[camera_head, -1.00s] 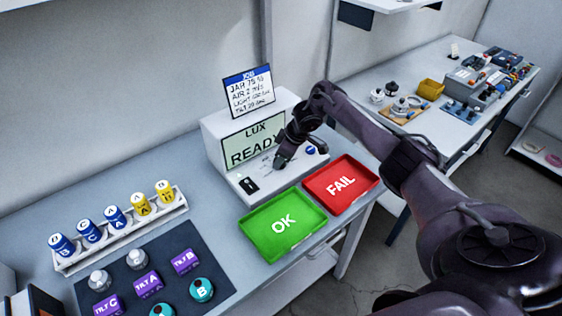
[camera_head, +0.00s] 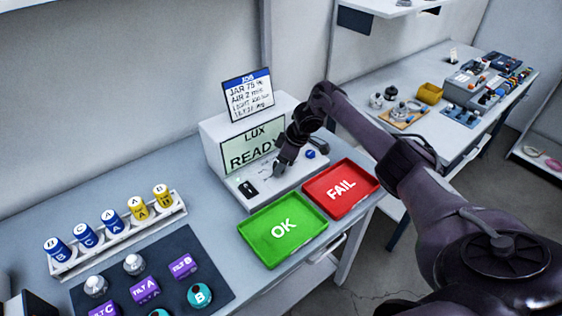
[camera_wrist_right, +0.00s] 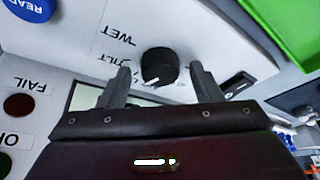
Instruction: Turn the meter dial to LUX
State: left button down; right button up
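The meter (camera_head: 212,146) is a white box on the bench, and its screen (camera_head: 252,147) reads LUX and READY. Its black dial (camera_wrist_right: 158,66) shows in the right wrist view, with a white pointer line directed toward the lower left of the picture. Labels WET and another, partly hidden, look inverted beside it. My right gripper (camera_head: 279,166) is at the meter's front panel and hides the dial in the head view. In the wrist view the right gripper (camera_wrist_right: 160,84) is open, with one finger on each side of the dial and gaps visible. My left gripper is out of view.
A green OK tray (camera_head: 283,258) and a red FAIL tray (camera_head: 341,209) lie in front of the meter. A black switch (camera_head: 248,188) and a blue READ button (camera_head: 310,154) flank the dial. A rack (camera_head: 120,243) of several jars and a dark mat (camera_head: 180,247) are at left.

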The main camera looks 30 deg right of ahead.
aim_at(290, 171)
jog(key=v, duration=0.7)
jog(key=shift+s+r, duration=0.2)
jog(key=shift+r, duration=0.15)
jog(key=shift+d, duration=0.1)
